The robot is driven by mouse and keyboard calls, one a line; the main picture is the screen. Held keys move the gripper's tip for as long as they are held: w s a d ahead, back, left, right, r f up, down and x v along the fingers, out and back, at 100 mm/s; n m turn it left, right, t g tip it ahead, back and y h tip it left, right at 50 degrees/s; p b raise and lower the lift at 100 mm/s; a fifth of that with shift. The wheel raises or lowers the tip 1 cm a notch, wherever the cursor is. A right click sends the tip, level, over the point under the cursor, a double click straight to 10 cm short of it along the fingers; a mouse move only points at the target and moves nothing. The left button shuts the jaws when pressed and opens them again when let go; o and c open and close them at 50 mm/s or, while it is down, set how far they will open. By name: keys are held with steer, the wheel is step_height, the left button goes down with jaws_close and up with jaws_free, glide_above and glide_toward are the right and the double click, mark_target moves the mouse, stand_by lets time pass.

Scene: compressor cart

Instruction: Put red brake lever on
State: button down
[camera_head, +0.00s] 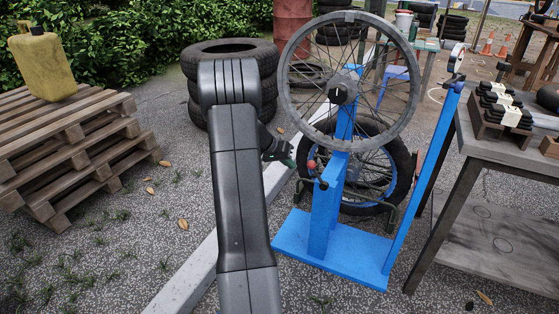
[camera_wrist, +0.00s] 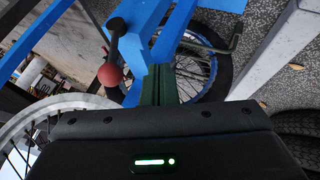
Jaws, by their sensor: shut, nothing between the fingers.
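The red brake lever has a red ball knob (camera_head: 311,164) on a short dark shaft. It is mounted on the side of the blue wheel stand (camera_head: 328,215), below the spoked wheel (camera_head: 290,75). In the wrist view the red ball (camera_wrist: 110,74) hangs from the dark shaft, left of my fingers. My gripper (camera_head: 289,162) is shut and empty, a little left of the ball in the head view. Its dark green fingers (camera_wrist: 160,82) also show in the wrist view, pointing at the blue stand. They appear apart from the lever.
A second wheel with a black tyre (camera_head: 400,175) stands behind the blue post. A slanted blue bar (camera_head: 425,175) and a workbench (camera_head: 500,150) stand to the right. Pallets (camera_head: 75,150) with a yellow canister (camera_head: 42,65) are at left; stacked tyres (camera_head: 230,50) are behind my arm.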

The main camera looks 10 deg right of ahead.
steer(key=d, duration=0.1)
steer(key=s+d, duration=0.1)
steer(key=d+r, duration=0.1)
steer(key=shift+s+d+r+b, duration=0.1)
steer(key=shift+s+b, duration=0.15)
steer(key=shift+b, duration=0.05)
steer(key=shift+r, duration=0.15)
